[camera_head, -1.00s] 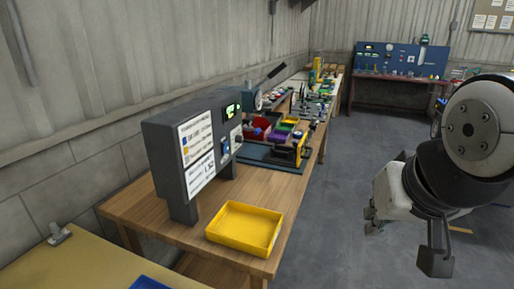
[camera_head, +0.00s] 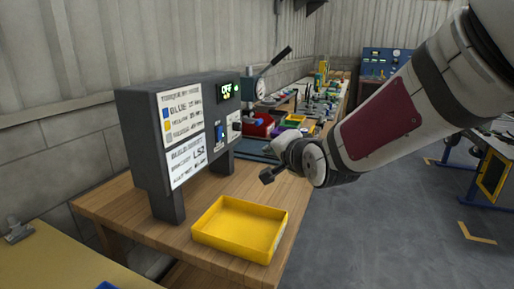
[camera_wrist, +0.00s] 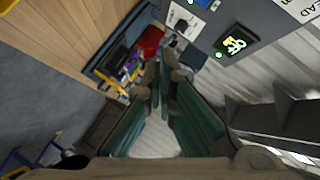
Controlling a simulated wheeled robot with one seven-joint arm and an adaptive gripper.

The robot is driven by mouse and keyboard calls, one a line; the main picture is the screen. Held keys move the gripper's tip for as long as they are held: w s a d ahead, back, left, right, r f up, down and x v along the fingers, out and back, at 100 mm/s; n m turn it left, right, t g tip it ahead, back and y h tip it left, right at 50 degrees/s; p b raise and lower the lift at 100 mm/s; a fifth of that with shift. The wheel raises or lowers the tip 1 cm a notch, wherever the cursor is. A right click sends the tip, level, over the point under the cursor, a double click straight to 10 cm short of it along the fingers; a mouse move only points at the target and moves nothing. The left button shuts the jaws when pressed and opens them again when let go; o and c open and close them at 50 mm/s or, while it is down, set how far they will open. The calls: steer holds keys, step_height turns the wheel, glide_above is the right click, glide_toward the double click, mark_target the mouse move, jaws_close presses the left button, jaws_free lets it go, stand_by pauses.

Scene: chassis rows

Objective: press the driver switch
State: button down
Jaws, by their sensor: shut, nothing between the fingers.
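A dark grey panel (camera_head: 140,112) stands on two legs on the wooden bench. Its right part carries a small display (camera_head: 229,91) with lit characters that look like OFF, a blue switch (camera_head: 219,134) below it, and a white plate with a dark knob (camera_head: 236,126). Which control is the driver switch I cannot tell for sure. In the wrist view the display (camera_wrist: 235,43) and the white plate (camera_wrist: 183,20) show near the top. My gripper (camera_head: 266,177) is shut and empty, in front and to the right of the panel, apart from it. Its fingers (camera_wrist: 164,78) show in the wrist view.
A yellow tray (camera_head: 240,228) sits on the wooden bench (camera_head: 120,205) below my gripper. Coloured bins (camera_head: 262,125) and a lever tool (camera_head: 274,70) stand behind. A yellowish table (camera_head: 45,260) is at the lower left.

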mark_target(220, 133)
steer(key=w+a+f+m+t+y+b, duration=0.3)
steer(key=w+a+f+m+b, duration=0.1)
steer(key=w+a+m+b, duration=0.1)
steer(key=shift+w+a+f+m+t+b, duration=0.2)
steer(key=shift+w+f+m+t+b, duration=0.25)
steer(key=shift+w, duration=0.65)
steer(key=shift+r, duration=0.2)
steer(key=s+a+b+x, duration=0.1)
steer(key=a+x, duration=0.1)
steer(key=x, duration=1)
steer(key=shift+w+a+b, duration=0.3)
steer(key=shift+a, duration=0.15)
